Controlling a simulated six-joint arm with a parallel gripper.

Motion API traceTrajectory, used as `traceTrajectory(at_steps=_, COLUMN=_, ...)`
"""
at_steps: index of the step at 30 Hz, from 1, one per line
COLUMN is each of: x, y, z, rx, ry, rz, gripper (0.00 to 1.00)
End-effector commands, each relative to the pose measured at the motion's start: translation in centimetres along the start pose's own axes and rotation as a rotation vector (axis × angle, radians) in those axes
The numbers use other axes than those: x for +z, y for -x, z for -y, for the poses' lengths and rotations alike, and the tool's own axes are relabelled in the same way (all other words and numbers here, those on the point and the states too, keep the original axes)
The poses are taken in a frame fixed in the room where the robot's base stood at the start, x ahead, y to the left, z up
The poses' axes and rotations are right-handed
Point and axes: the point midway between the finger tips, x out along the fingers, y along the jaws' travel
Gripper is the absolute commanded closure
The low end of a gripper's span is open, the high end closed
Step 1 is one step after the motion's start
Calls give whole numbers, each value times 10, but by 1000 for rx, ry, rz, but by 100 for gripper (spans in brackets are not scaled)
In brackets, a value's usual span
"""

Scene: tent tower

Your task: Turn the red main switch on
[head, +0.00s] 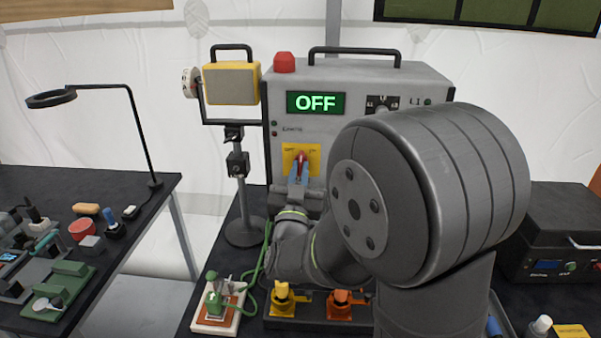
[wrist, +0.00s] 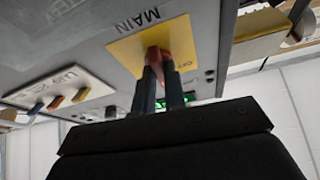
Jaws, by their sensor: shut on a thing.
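The red main switch (head: 300,157) sits on a yellow plate (head: 312,150) on the front of a grey cabinet (head: 350,75). My gripper (head: 298,172) is at the switch, its fingers shut on the red handle. In the wrist view the red handle (wrist: 157,55) is between the two fingertips (wrist: 160,78), in front of the yellow plate marked MAIN (wrist: 130,45). A green-lit display (head: 316,103) on the cabinet reads OFF. My arm hides much of the cabinet's lower right.
A work lamp (head: 230,83) on a stand is left of the cabinet. Several coloured levers (head: 340,300) stand below my arm. A red button (head: 284,62) tops the cabinet. A left table (head: 140,215) holds small parts, and a dark box (head: 555,240) is at right.

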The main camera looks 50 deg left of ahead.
Motion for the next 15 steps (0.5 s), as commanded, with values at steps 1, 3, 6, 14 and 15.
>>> traceTrajectory(at_steps=1, x=-1, y=0, z=2, rx=14, ry=-41, rz=-2, gripper=100)
traceTrajectory(at_steps=3, x=-1, y=-1, z=2, rx=41, ry=-103, rz=-2, gripper=100)
traceTrajectory(at_steps=6, x=-1, y=-1, z=4, rx=76, ry=-191, rz=-2, gripper=100)
traceTrajectory(at_steps=14, x=-2, y=-1, z=5, rx=163, ry=-399, rz=-3, gripper=100)
traceTrajectory(at_steps=15, x=-2, y=-1, z=5, rx=175, ry=-427, rz=-3, gripper=100)
